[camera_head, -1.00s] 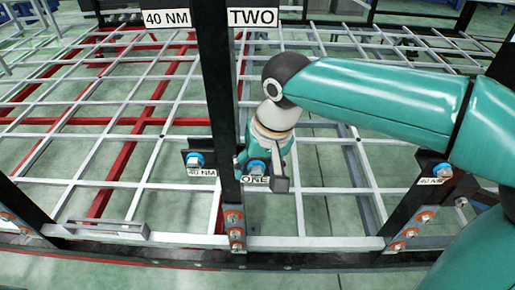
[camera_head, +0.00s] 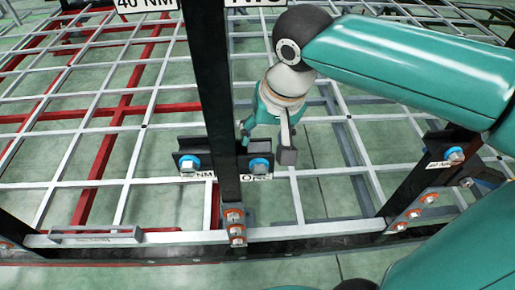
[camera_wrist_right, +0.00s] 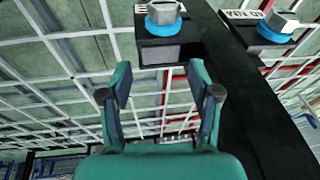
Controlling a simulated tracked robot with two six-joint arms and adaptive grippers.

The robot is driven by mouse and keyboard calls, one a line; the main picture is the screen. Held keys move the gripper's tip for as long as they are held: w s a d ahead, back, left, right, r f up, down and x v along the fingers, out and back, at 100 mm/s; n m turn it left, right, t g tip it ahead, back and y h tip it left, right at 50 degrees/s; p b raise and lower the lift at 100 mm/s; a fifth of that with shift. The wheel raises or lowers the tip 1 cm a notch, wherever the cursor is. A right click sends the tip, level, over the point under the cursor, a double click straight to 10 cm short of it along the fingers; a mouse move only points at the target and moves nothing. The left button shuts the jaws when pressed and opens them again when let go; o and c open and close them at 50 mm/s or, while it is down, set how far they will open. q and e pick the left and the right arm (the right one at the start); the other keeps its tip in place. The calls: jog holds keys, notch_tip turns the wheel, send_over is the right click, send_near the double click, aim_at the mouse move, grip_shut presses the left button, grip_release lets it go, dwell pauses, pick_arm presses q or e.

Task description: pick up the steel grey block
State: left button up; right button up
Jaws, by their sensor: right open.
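A long grey block (camera_head: 95,236) lies along the front rail at the lower left in the head view; it is the likeliest steel grey block, but I cannot be sure. My right gripper (camera_head: 266,147) is well to its right, just beyond the post and the bolt bracket labelled ONE (camera_head: 259,167). Its two fingers are apart with nothing between them. In the right wrist view, the open gripper (camera_wrist_right: 158,72) points toward the bracket with the blue-collared bolt (camera_wrist_right: 164,16). The grey block does not show there. My left gripper is out of view.
A black post (camera_head: 208,85) stands between the grey block and my right gripper. A second bolt bracket (camera_head: 188,163) is left of the post. Another post with a bolt (camera_head: 436,165) stands at the right. The grey grid (camera_head: 130,165) is open, with green floor below.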

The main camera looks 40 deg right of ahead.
aim_at(260, 147)
jog(key=shift+p+x, duration=0.4)
jog(key=shift+x, duration=2.2)
jog(key=shift+w+d+r, duration=0.1)
jog(key=shift+w, duration=0.1)
jog(key=c, duration=0.9)
